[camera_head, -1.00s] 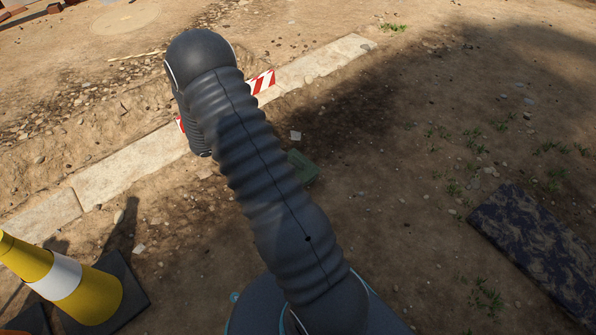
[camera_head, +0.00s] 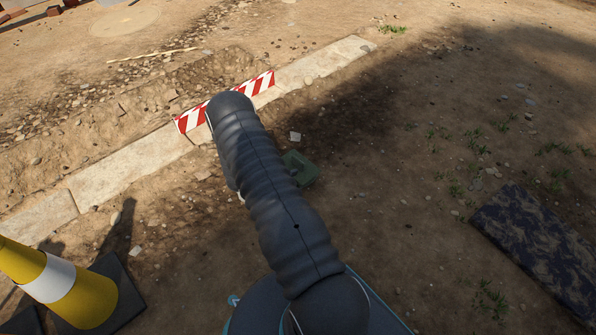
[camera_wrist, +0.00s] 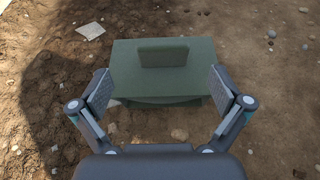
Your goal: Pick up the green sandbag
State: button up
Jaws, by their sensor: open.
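The green sandbag (camera_wrist: 125,60) lies on the dirt ahead of my gripper in the wrist view. It is a flat, rectangular dark-green block with a raised upright tab or handle (camera_wrist: 163,52) on top. In the head view the sandbag (camera_head: 303,168) shows just right of my arm, which hides part of it. My gripper (camera_wrist: 161,90) is open in the wrist view, with one finger on each side of the raised tab. The fingers overlap the sandbag's near corners in the picture; I cannot tell whether they touch it. The gripper is hidden in the head view.
A red-and-white striped board (camera_head: 257,85) stands along the pale kerb (camera_head: 118,171) behind my arm. A yellow-and-white cone (camera_head: 52,283) stands at lower left. A dark patterned slab (camera_head: 540,245) lies at right. Bare dirt is open between the sandbag and slab.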

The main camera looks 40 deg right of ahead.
aim_at(296, 161)
jog(key=shift+b+x, duration=0.45)
jog(key=shift+x, duration=3.05)
jog(key=shift+s+a+f, duration=0.1)
jog(key=shift+s, duration=0.05)
jog(key=c, duration=1.9)
